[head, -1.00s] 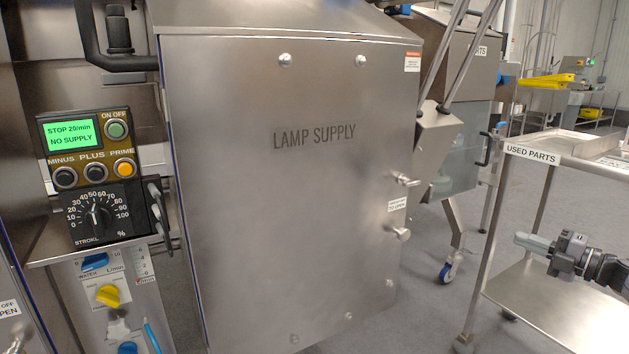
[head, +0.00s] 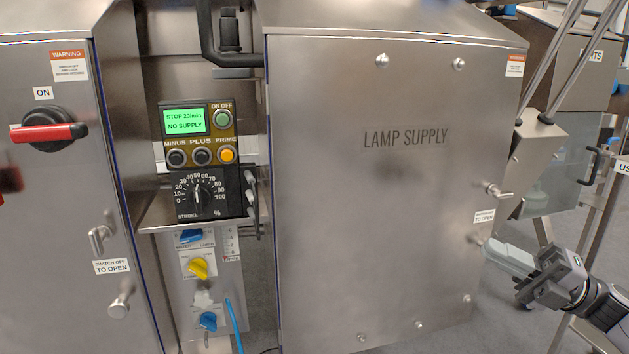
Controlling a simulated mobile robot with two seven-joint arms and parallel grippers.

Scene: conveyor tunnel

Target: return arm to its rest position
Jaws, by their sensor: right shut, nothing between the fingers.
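My right gripper (head: 497,256) is at the lower right of the head view, its arm coming in from the right edge. Its pale fingers are closed together with nothing between them. They point left and overlap the lower right edge of the steel lamp supply cabinet (head: 385,210), below its latch handle (head: 497,191). I cannot tell whether the fingers touch the cabinet. My left gripper does not show.
A control panel (head: 198,135) with a green screen reading "NO SUPPLY" and a dial (head: 197,192) stands left of the cabinet. Yellow and blue knobs sit below. A steel cabinet with a red switch (head: 48,133) is at far left. Grey floor shows at right.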

